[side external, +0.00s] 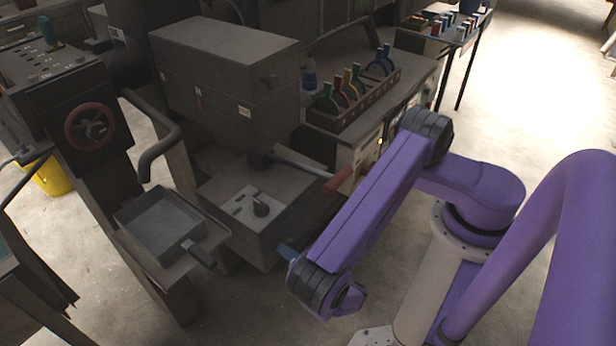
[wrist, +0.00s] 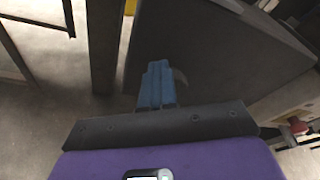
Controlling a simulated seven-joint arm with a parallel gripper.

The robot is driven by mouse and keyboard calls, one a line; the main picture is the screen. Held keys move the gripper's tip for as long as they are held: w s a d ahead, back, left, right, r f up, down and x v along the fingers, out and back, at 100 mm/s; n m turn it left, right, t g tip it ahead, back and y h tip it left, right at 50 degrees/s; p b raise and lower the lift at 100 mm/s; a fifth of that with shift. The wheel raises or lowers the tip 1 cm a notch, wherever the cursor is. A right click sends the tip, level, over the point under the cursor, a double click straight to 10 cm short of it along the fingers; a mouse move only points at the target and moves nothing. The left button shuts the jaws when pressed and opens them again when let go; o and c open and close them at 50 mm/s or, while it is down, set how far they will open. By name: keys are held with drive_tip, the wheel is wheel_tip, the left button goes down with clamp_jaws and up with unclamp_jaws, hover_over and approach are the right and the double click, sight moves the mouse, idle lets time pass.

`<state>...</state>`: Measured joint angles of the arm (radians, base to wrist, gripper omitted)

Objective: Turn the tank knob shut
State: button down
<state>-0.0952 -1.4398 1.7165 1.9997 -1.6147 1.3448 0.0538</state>
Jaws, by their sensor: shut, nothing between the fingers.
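A small black knob (side external: 262,209) sits on a light plate on top of the low grey box in the middle of the side view. A red round handwheel (side external: 91,127) is mounted on the dark machine at the left. Which of the two is the tank knob, I cannot tell. My gripper (side external: 285,252) is low beside the front right of the grey box, mostly hidden by my wrist; only a blue fingertip shows. In the wrist view my gripper's blue fingers (wrist: 157,84) are together with nothing between them, in front of a dark grey panel (wrist: 210,50). No knob shows there.
A bench rack (side external: 350,105) holds several coloured-handled tools. Bare floor lies in front.

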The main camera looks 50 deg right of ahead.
drive_tip(key=shift+d+r, duration=0.25)
drive_tip(key=shift+d, duration=0.25)
drive_tip(key=shift+d+r, duration=0.1)
drive_tip(key=shift+d, duration=0.2)
drive_tip(key=shift+d+r, duration=0.15)
drive_tip(key=shift+d, duration=0.35)
drive_tip(key=shift+a+r, duration=0.1)
idle(0.4)
drive_tip(key=shift+a+r, duration=0.1)
drive_tip(key=shift+r, duration=0.25)
drive_tip(key=s, duration=0.6)
